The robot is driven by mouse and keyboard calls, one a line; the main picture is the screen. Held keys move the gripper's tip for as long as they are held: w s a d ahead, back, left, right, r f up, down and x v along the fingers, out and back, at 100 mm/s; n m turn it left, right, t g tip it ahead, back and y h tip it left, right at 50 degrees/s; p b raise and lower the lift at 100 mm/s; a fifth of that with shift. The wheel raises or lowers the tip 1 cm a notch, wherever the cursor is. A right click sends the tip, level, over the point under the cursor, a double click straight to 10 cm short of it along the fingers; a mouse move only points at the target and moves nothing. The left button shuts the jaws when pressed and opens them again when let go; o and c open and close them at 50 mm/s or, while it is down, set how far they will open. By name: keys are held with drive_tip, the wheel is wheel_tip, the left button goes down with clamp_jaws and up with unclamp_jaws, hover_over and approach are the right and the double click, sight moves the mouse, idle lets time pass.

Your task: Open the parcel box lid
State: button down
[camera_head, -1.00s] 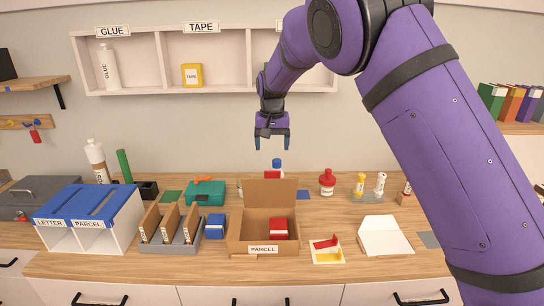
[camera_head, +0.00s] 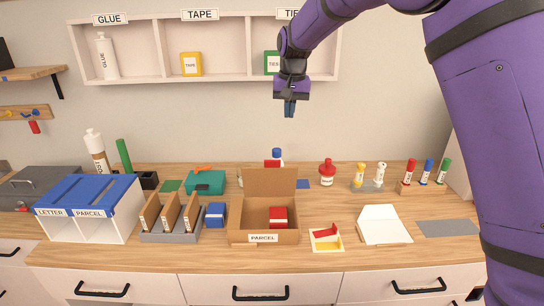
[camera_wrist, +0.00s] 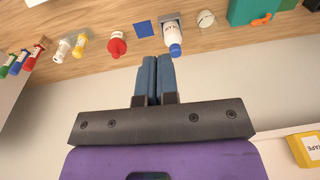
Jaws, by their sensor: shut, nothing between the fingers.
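The cardboard parcel box (camera_head: 263,238), labelled PARCEL on its front, sits on the middle of the worktop. Its top is open and its lid (camera_head: 270,182) stands up along the back edge. A red block (camera_head: 278,217) with a white marking is inside, toward the right. My gripper (camera_head: 290,114) hangs fingers down in front of the wall, high above and behind the box. Its blue fingers (camera_wrist: 154,80) are together and empty in the wrist view. The parcel box is not visible in the wrist view.
A blue-topped LETTER/PARCEL sorter (camera_head: 100,234), a grey file rack (camera_head: 170,237) and a blue block (camera_head: 215,214) stand left of the box. A red-and-yellow card (camera_head: 326,245) and white open folder (camera_head: 384,229) lie right. Bottles stand behind. A wall shelf (camera_head: 230,80) is close to my gripper.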

drive_tip(key=s+d+r+t+y, duration=0.1)
drive_tip(key=s+d+r, duration=0.4)
drive_tip(key=s+d, duration=0.25)
drive_tip(key=s+d+r, duration=0.5)
drive_tip(key=s+d, duration=0.2)
drive_tip(key=s, duration=0.1)
drive_tip(key=s+d+f+t, duration=0.1)
drive_tip(key=s+d, duration=0.1)
drive_tip(key=s, duration=0.6)
drive_tip(key=s+d+f+t, duration=0.1)
drive_tip(key=s+d+t, duration=0.15)
drive_tip(key=s, duration=0.65)
drive_tip(key=m+t+h, duration=0.2)
drive_tip(key=m+t, duration=1.4)
drive_tip(key=m, duration=0.2)
approach(271, 163)
drive_tip(key=x, duration=0.7)
drive_tip(key=shift+w+d+r, duration=0.1)
drive_tip(key=shift+w+r, duration=0.1)
